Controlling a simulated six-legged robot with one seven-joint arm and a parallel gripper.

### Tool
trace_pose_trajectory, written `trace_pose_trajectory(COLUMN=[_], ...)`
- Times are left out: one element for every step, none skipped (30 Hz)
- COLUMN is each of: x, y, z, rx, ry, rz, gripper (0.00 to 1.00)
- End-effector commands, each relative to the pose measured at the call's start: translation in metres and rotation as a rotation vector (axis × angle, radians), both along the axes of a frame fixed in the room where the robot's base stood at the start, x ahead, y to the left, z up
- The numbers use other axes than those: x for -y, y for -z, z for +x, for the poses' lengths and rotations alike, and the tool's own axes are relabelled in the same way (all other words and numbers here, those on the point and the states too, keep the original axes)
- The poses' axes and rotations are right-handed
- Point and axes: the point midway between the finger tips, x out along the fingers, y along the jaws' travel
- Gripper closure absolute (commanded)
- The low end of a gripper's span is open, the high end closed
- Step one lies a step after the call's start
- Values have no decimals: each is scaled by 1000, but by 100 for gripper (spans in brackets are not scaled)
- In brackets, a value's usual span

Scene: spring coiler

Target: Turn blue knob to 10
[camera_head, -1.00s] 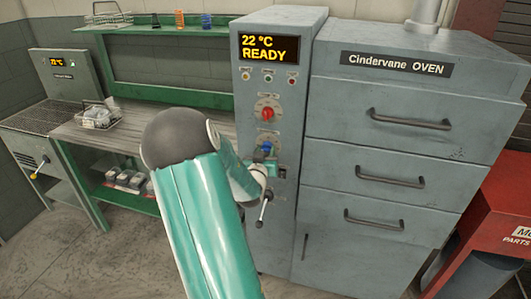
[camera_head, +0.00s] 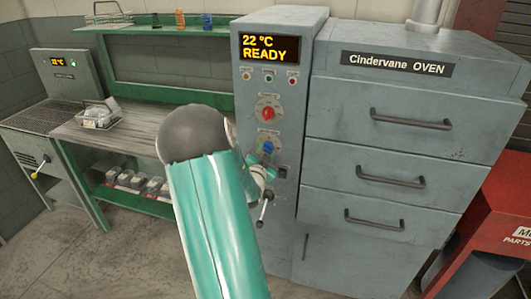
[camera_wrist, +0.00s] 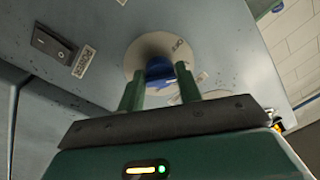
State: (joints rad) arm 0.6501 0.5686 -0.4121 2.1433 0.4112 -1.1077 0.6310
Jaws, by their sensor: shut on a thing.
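The blue knob (camera_head: 267,146) sits on a pale round dial on the grey control panel, below the red knob (camera_head: 267,113). In the wrist view the blue knob (camera_wrist: 159,69) shows between the two green fingers of my gripper (camera_wrist: 159,76), which is shut on it. In the head view my arm partly hides the gripper, which reaches the panel at the knob. The dial's numbers are too small or too hidden to read, so I cannot tell the knob's setting.
The panel display (camera_head: 268,48) reads 22 °C READY. A lever (camera_head: 264,209) sticks out below the knob. A switch (camera_wrist: 52,43) is beside the dial in the wrist view. The Cindervane oven (camera_head: 400,150) stands right, a green-framed bench (camera_head: 115,128) left.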

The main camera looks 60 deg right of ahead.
Motion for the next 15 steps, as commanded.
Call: trace_pose_trajectory(x=[0,0,0,0,0,0,0,0,0,0,0,0,0,0,0], y=[1,1,1,1,1,1,1,1,1,1,1,1,1,1,1], z=[-2,-2,-2,-2,-2,-2,-3,-3,-3,-3,-3,-3,-3,-3,-3], rx=[16,23,35,42,47,53,56,59,62,63,64,65,65,65,64], ry=[4,4,5,5,5,5,6,6,5,5,5,5,5,6,6], rz=[4,6,8,9,10,12,12,12,13,13,13,13,13,14,14], gripper=[88,88,88,88,88,88,88,88,88,88,88,88,88,88,88])
